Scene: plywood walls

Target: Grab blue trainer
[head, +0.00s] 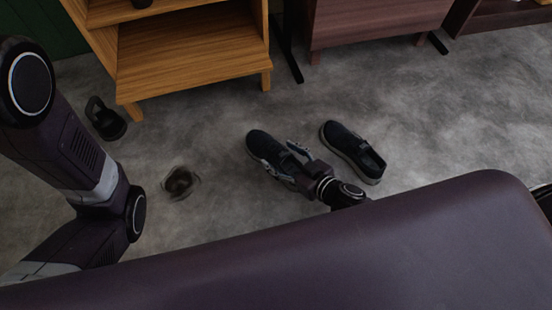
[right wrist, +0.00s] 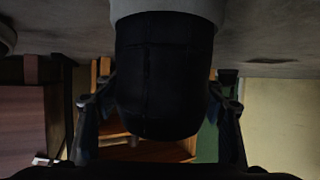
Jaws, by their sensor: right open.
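Two dark navy, nearly black trainers with pale soles lie on the grey floor in the head view. The left trainer (head: 259,144) is at my right gripper (head: 280,157), and the other trainer (head: 352,150) lies apart to its right. The right gripper is open, with its fingers on either side of the left trainer's near part. In the right wrist view, the dark end of a trainer (right wrist: 158,75) fills the space between the two spread fingers, with a gap at each side. The left arm shows at the left of the head view; its gripper is out of view.
A wooden shelf unit (head: 190,55) stands at the back left, and a reddish-brown cabinet (head: 375,20) at the back right. A black object with a handle (head: 105,120) and a small brown blurred item (head: 180,183) lie on the floor. Floor right of the trainers is clear.

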